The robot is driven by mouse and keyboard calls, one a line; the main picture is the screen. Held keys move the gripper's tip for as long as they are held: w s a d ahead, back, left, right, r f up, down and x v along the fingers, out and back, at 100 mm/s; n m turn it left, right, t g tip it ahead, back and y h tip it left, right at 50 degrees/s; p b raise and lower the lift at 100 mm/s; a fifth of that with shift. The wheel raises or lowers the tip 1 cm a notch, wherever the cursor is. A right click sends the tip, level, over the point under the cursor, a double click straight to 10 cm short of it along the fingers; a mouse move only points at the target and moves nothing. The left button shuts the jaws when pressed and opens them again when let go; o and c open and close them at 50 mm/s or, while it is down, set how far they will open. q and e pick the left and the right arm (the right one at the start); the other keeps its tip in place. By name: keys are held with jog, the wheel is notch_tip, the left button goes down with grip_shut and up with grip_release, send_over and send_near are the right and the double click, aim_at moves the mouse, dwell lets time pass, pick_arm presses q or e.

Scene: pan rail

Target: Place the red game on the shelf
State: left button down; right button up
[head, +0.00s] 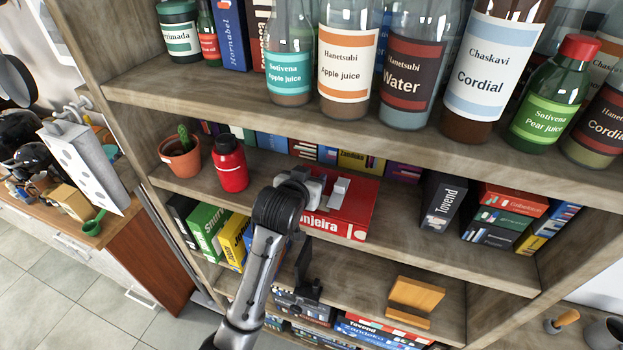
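The red game (345,217), a flat red box with white lettering that ends in "njeira", lies on the middle shelf (402,221) with its lettered side facing out. My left arm comes up from the bottom, left of centre. Its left gripper (338,190) is at the box, with grey finger parts over its top face. The wrist hides the box's left end. I cannot tell whether the fingers are closed on the box or only over it. My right gripper is not in view.
A red bottle (230,165) and a potted cactus (181,158) stand left of the box. A dark "Tovend" box (442,203) stands to the right, with stacked games (507,215) beyond. Glass bottles (405,75) line the shelf above. A wooden stand (414,298) is below.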

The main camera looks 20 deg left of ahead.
pick_arm(q)
jog(key=c, duration=0.8)
grip_release()
jog(key=shift+f, duration=0.15)
jog(key=shift+c, duration=0.2)
jog(key=o, duration=0.4)
jog(key=shift+r, duration=0.2)
jog(key=shift+b+v, duration=1.85)
jog(key=shift+v, duration=4.15)
jog(key=shift+a+f, duration=0.1)
